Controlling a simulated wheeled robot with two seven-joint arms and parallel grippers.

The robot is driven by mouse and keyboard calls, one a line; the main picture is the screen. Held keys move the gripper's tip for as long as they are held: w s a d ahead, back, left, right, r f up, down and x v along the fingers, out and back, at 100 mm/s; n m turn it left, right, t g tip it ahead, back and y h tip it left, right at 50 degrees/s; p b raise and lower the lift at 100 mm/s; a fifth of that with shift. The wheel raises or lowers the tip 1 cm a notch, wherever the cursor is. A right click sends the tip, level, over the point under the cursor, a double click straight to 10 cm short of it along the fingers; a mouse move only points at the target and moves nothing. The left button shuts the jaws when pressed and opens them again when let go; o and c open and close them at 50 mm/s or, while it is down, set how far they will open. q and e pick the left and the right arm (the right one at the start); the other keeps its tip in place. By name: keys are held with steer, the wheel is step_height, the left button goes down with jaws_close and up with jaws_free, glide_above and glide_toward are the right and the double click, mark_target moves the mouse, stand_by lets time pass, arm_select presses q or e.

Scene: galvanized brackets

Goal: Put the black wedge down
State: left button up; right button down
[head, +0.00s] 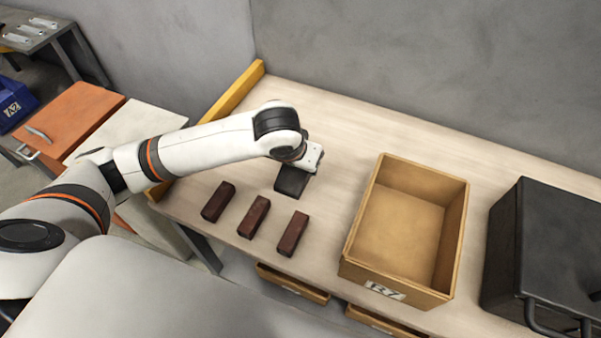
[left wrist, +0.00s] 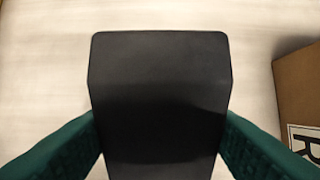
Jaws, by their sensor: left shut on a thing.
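The black wedge (head: 291,181) is below my left gripper (head: 303,165) over the wooden table (head: 340,120), left of the open box. In the left wrist view the black wedge (left wrist: 160,100) fills the middle, between the two green fingers of my left gripper (left wrist: 160,150), which is shut on it. The wedge is at or close to the table top; I cannot tell whether it touches. The gripper hides part of the wedge in the head view. My right gripper is not in view.
Dark red-brown blocks (head: 253,217) lie in a row in front of the wedge. An empty open cardboard-coloured box (head: 360,235) stands to the right, and its side shows in the left wrist view (left wrist: 298,95). A black case (head: 550,250) is farther right. The table behind the wedge is clear.

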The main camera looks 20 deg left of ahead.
mark_target(299, 174)
arm_select(q)
step_height(299, 174, down, 3)
steer(key=shift+f, duration=0.5)
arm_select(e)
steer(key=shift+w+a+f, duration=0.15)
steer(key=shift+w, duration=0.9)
arm_select(q)
steer(key=o, duration=1.3)
steer(key=shift+f, duration=0.15)
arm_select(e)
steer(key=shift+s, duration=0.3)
